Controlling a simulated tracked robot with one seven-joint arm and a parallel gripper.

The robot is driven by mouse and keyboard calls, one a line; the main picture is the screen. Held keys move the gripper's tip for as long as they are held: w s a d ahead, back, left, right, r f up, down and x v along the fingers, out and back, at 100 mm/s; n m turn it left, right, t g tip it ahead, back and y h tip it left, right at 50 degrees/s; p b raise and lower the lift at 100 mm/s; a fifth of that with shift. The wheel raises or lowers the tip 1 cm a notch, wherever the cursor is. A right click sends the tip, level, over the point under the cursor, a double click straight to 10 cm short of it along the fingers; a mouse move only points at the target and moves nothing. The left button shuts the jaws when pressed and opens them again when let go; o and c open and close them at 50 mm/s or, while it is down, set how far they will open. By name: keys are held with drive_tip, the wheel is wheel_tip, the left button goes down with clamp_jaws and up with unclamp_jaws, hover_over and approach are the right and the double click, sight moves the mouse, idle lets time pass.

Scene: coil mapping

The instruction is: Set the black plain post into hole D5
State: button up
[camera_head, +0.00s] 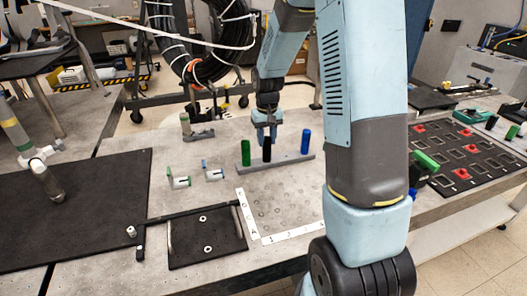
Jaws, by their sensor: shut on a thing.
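The black plain post (267,150) stands upright in the middle of a grey rack, between a green post (245,153) and a blue post (305,141). My gripper (266,137) is directly above the rack, shut on the top of the black post. The post's lower end meets the rack; I cannot tell whether it is lifted at all. The hole plate (284,206) lies in front of the rack, with white letter strips on its left and number strips along its front. My arm hides its right side, and hole D5 cannot be made out.
The grey rack (284,160) lies behind the hole plate. Small white brackets (178,180) stand left of it. A black plate with handles (206,240) is front left. A black board with red pieces (462,150) is at right, and a coiled black cable hangs behind.

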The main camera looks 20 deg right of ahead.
drive_tip(key=c, duration=0.3)
drive_tip(key=shift+c, duration=0.2)
drive_tip(key=shift+r, duration=1.3)
drive_tip(key=shift+r, duration=1.7)
